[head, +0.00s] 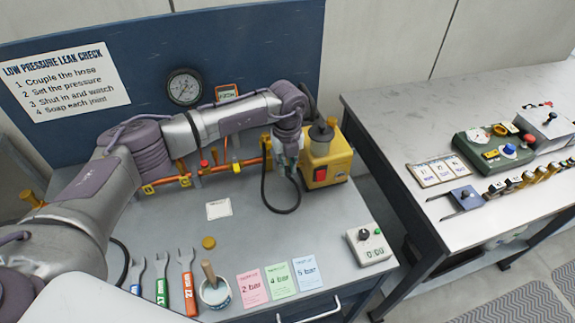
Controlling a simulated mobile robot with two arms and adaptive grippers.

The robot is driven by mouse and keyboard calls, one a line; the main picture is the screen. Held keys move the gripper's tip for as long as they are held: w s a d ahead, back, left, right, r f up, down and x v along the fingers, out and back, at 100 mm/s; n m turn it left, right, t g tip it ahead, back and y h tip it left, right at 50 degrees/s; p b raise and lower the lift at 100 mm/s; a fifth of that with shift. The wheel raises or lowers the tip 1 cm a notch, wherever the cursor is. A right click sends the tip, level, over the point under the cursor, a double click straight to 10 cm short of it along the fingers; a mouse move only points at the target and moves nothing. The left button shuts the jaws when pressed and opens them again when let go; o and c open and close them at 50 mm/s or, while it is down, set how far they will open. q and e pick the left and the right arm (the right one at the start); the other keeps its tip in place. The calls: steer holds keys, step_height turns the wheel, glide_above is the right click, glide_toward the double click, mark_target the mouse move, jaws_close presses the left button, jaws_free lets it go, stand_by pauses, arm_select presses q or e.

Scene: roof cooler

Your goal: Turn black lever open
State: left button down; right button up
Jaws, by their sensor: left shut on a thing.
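My left arm reaches in from the left across the bench, and its gripper (287,168) points down beside the yellow unit (327,160) with a red switch. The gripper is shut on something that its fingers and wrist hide. No black lever shows clearly, and I cannot tell whether it is in the fingers. A black hose (265,188) hangs in a loop from near the pipe's right end to just below the gripper. The copper pipe (210,171) runs low along the blue back panel, with a red knob (204,164) and yellow fittings. My right gripper is not in view.
A pressure gauge (185,87) is on the back panel. The bench middle is mostly clear. A second table (390,110) stands at right.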

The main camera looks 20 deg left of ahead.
arm_select(q)
steer(key=w+a+m+b, duration=0.1)
steer(key=a+m+b, duration=0.5)
steer(key=m+b, duration=0.5)
steer(key=shift+m, duration=3.1)
steer(key=shift+w+a, duration=0.1)
steer(key=shift+a, duration=0.05)
steer(key=shift+r, duration=0.1)
steer(key=c, duration=1.1)
jaws_free()
step_height(320, 180, up, 12)
steer(key=shift+f, duration=0.1)
